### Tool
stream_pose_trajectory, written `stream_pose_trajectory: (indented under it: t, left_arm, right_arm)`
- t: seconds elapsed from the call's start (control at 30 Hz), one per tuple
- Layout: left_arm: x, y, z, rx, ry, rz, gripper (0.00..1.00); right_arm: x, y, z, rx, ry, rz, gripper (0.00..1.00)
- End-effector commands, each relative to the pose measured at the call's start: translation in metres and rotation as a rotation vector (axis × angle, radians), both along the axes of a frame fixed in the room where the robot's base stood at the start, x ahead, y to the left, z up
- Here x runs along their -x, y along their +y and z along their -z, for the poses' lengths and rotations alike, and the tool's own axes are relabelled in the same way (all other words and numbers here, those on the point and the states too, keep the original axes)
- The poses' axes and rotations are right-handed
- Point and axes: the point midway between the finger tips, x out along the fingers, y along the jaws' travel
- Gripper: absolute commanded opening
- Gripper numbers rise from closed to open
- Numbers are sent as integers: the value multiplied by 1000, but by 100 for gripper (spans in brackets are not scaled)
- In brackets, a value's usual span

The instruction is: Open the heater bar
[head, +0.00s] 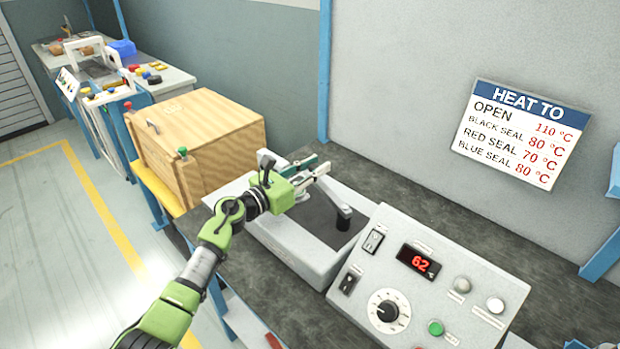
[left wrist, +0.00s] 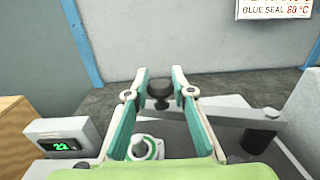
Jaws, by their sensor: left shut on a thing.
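The heater bar (head: 330,192) is a grey arm over the dark bed of a pale grey sealing unit (head: 292,240). It runs from a dark pivot post (head: 343,220) toward my left gripper. In the left wrist view the bar (left wrist: 230,115) ends at a black round knob (left wrist: 160,91) between the fingertips. My left gripper (head: 312,166) is shut on this knob; its fingertips also show in the left wrist view (left wrist: 160,84). The bar looks roughly level; its height above the bed is hard to tell. My right gripper is out of view.
The control box (head: 440,255) shows a red 62 and has a dial (head: 387,310) and buttons. A wall sign (head: 522,132) reads OPEN 110 °C. A wooden crate (head: 215,130) stands left of the unit. A small box (left wrist: 64,140) has a green display.

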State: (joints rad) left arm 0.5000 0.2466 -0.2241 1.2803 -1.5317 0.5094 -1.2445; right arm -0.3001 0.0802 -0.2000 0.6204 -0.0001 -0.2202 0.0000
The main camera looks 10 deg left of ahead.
Motion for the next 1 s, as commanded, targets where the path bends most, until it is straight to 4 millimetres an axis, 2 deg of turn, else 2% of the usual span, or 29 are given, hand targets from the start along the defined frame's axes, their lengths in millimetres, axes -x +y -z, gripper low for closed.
stream_pose_trajectory:
  t: [0.37,0.4,0.43,0.47,0.83,1.0]
  left_arm:
    - [-1,0,0,-2,3,10,0]
    - [-1,0,0,-2,3,10,30]
    - [-1,0,0,-2,3,10,38]
    - [-1,0,0,-2,3,10,40]
    - [1,2,1,-2,2,9,40]
    - [17,14,2,-5,3,7,40]
  right_arm:
    - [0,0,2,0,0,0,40]
    - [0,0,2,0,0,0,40]
    - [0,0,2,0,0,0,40]
    - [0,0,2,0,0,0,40]
    - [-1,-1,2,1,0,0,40]
    - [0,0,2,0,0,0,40]
